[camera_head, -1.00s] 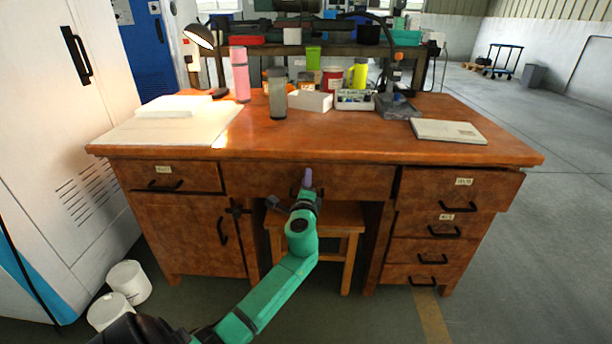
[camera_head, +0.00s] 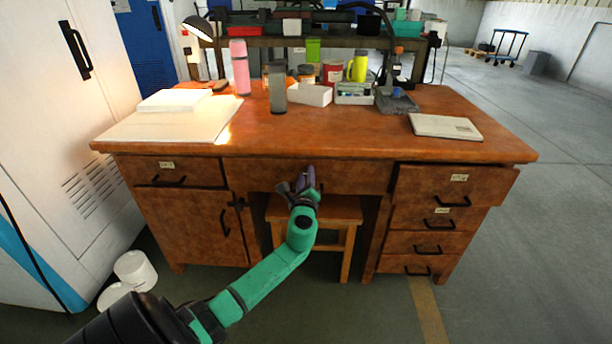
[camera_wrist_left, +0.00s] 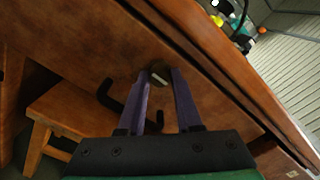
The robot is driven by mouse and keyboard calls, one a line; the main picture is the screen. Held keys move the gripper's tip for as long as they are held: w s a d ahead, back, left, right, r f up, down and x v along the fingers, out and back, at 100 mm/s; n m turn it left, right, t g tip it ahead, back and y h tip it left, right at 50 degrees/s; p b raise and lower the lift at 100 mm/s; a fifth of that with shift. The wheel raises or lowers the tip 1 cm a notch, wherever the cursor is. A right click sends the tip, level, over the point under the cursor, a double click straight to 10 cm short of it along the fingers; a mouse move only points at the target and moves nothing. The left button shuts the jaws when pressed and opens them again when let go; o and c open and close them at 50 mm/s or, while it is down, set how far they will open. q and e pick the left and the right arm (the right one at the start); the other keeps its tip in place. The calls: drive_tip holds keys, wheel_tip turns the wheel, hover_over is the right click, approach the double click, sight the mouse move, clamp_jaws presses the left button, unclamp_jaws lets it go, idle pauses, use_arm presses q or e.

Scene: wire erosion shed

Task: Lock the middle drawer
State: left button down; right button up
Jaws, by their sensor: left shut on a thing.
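The middle drawer (camera_head: 358,178) is the wide wooden front under the desk top, above the stool, and looks closed. Its round lock with a small pale key (camera_wrist_left: 158,78) shows in the left wrist view. My left gripper (camera_head: 308,174) reaches the drawer front from below, with its purple fingers (camera_wrist_left: 161,84) on either side of the key, shut on it. The drawer's black handle (camera_wrist_left: 108,94) lies beside and partly behind the fingers. In the head view the gripper hides the lock. How far the key is turned is hard to tell. My right gripper is out of view.
A wooden stool (camera_head: 335,212) stands under the middle drawer. The top right drawer (camera_head: 455,186) sticks out a little. The left side has a drawer and a cupboard door (camera_head: 190,228). Bottles and boxes stand on the desk top (camera_head: 320,135). White bins (camera_head: 135,270) stand on the floor at left.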

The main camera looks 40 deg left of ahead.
use_arm(q)
drive_tip(key=c, duration=0.6)
unclamp_jaws()
drive_tip(key=shift+d, duration=0.1)
drive_tip(key=p+v, duration=0.1)
drive_tip(key=v, duration=1.3)
drive_tip(key=shift+s+d+p, duration=0.15)
drive_tip(key=shift+s+p, duration=0.05)
drive_tip(key=shift+p, duration=0.15)
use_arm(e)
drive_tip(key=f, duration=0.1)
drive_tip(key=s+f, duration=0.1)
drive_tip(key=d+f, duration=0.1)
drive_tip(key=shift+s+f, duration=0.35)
